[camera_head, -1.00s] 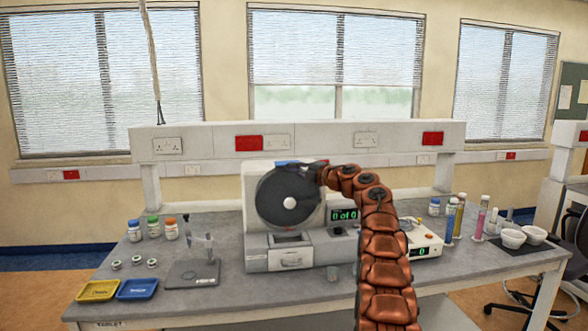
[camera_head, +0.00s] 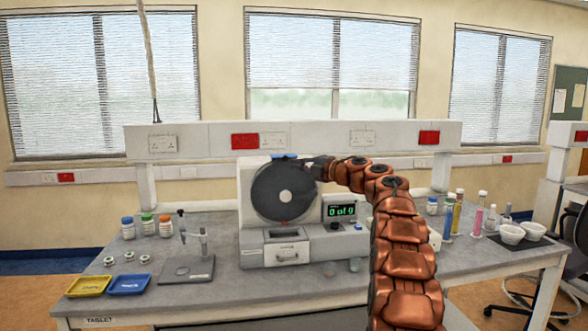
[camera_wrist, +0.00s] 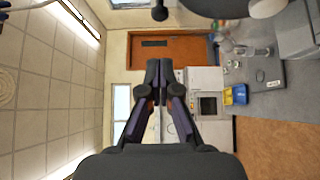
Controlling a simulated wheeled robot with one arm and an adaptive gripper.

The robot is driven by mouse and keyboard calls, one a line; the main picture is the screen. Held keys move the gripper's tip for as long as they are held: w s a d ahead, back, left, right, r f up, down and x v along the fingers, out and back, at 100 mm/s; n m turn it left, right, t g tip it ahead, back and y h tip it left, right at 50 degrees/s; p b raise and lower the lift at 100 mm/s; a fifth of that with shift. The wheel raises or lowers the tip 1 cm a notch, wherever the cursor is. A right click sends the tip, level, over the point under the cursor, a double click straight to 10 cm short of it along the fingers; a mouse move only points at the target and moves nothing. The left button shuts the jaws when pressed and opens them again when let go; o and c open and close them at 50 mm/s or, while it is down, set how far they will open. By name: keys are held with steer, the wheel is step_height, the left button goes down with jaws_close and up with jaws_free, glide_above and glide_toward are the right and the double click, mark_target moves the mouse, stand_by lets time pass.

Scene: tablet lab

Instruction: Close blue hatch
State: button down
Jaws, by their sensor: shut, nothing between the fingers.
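The blue hatch (camera_head: 284,156) shows as a thin blue strip on top of the white tablet machine (camera_head: 247,215), above its dark round disc (camera_head: 284,191). How far the hatch stands open cannot be told from this angle. My gripper (camera_head: 316,167) is at the disc's upper right edge, to the right of the hatch and slightly lower in the picture. Whether it touches the machine cannot be told. In the wrist view my gripper (camera_wrist: 158,70) is shut and empty, its fingertips together. The hatch is not clearly visible there.
Bottles (camera_head: 147,224), a yellow tray (camera_head: 89,285) and a blue tray (camera_head: 129,284) are on the left. Coloured tubes and white bowls (camera_head: 512,234) are on the right.

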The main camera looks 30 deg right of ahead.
steer(key=b+v, duration=0.2)
steer(key=v, duration=0.5)
steer(key=shift+s, duration=0.2)
steer(key=shift+r, duration=0.15)
steer(key=a+r+m+t+h, duration=0.3)
steer(key=r+m+h, duration=0.5)
steer(key=r+m, duration=0.15)
steer(key=s+a+f+m+g+h+p, duration=0.1)
steer(key=s+a+f+m+g, duration=0.3)
steer(key=s+f, duration=0.45)
steer(key=s+a+f+m+g+h, duration=0.1)
steer(key=s+a+f+m+g, duration=0.35)
steer(key=s+f, duration=0.4)
steer(key=s+a+f+m+g+h+p, duration=0.15)
steer(key=s+a+f+m+g, duration=0.35)
steer(key=f, duration=0.6)
steer(key=s+a+f+g+y, duration=0.1)
steer(key=s+a+f, duration=0.3)
steer(key=s, duration=0.6)
steer(key=s+a+f+g+y, duration=0.2)
steer(key=s+a+f+g, duration=0.2)
steer(key=s, duration=0.7)
steer(key=s+a+f+g+y, duration=0.1)
steer(key=s+a+f+g, duration=0.2)
steer(key=s, duration=0.8)
steer(key=a+f, duration=0.2)
steer(key=a, duration=0.2)
steer(key=shift+s, duration=0.25)
